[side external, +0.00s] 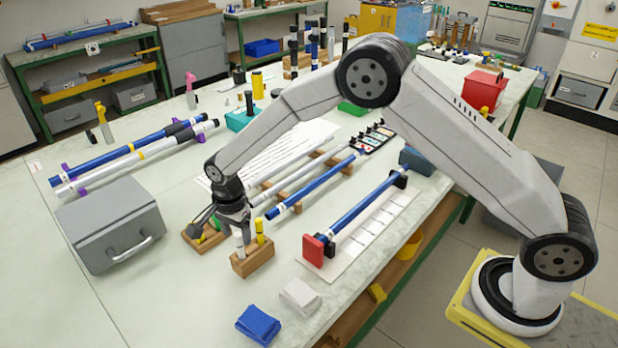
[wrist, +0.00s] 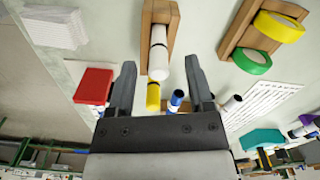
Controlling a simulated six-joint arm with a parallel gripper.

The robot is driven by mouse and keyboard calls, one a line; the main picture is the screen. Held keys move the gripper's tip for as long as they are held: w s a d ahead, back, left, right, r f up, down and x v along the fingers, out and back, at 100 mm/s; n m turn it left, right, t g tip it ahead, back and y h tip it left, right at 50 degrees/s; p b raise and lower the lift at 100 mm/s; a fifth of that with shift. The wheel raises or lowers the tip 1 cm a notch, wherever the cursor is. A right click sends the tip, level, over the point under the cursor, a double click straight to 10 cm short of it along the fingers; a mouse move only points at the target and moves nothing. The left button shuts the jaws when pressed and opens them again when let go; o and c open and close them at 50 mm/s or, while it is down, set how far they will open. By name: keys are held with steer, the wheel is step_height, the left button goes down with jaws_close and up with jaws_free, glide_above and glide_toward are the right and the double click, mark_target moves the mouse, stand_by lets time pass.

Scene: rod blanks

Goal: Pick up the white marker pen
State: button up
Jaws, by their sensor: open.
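The white marker pen (side external: 239,243) stands in a small wooden block (side external: 252,266), beside a yellow marker (side external: 260,232). In the wrist view the white pen (wrist: 158,50) rises from the wooden block (wrist: 172,14), just ahead of and between my fingers. A yellow end (wrist: 153,98) shows below it. My gripper (wrist: 160,75) is open, with one finger to each side of the pen's line and gaps between. In the side view my gripper (side external: 236,222) points down over the block, close to the white pen's top. The fingertips there are partly hard to make out.
A wooden tray (wrist: 236,35) with yellow (wrist: 279,27) and green tape rolls sits close by. A grey case (side external: 110,225) stands left. A red-ended blue rod fixture (side external: 313,250) is right. Blue (side external: 258,325) and white cloths (side external: 300,297) lie in front.

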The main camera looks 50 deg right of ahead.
mark_target(241, 251)
steer(key=shift+f, duration=1.7)
jaws_close()
